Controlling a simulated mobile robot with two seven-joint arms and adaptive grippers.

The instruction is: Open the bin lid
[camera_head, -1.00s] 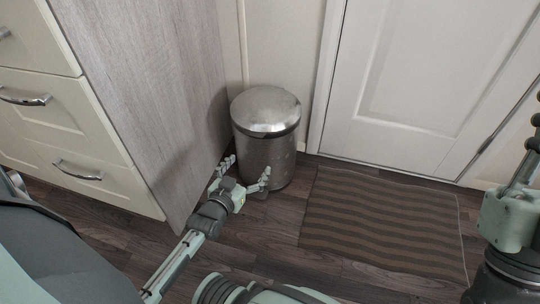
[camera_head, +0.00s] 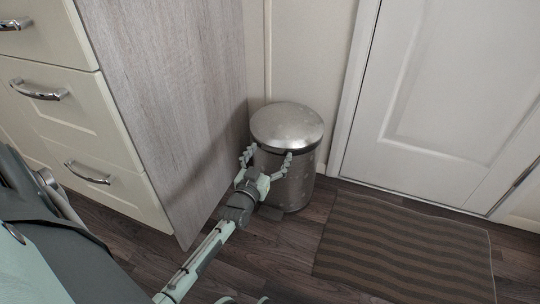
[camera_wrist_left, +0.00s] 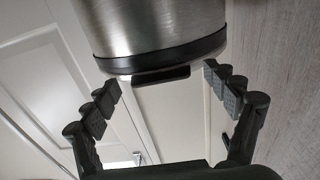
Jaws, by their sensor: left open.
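The bin (camera_head: 300,186) is a round brushed-metal can on the floor, in the corner between a grey wood panel and the door. Its domed metal lid (camera_head: 287,122) is shut, with a dark band below it. My left gripper (camera_head: 267,155) is open and empty at the front of the bin, fingers spread just below the lid; contact cannot be told. In the left wrist view the bin's metal side (camera_wrist_left: 155,22) shows at the top, with a black rim and a dark tab (camera_wrist_left: 160,75) between the spread fingers.
The grey wood panel (camera_head: 170,90) of a drawer cabinet stands close on the left. A white door (camera_head: 460,100) is at the right behind the bin. A brown striped mat (camera_head: 400,250) lies on the dark wood floor right of the bin.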

